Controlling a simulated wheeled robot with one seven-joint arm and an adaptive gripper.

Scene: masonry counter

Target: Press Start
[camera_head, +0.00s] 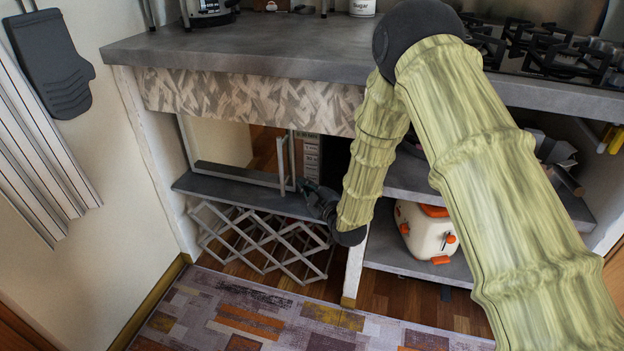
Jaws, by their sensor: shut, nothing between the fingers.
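A microwave-like appliance with a pale frame (240,178) stands on the left grey shelf under the counter. A narrow panel (311,156) with a column of small light keys shows at its right side. The key labels are too small to read, so I cannot tell which one is Start. My gripper (318,200) is dark, shut and empty. It is just below the panel near the shelf's front edge; I cannot tell whether it touches anything. My forearm hides what lies to the right of the panel.
A folding lattice rack (262,240) stands below the shelf. A cream toaster (425,230) with orange parts sits on the lower right shelf. The grey countertop (270,50) overhangs the shelves. A gas hob (545,45) is at upper right. A patterned rug (250,315) covers the floor.

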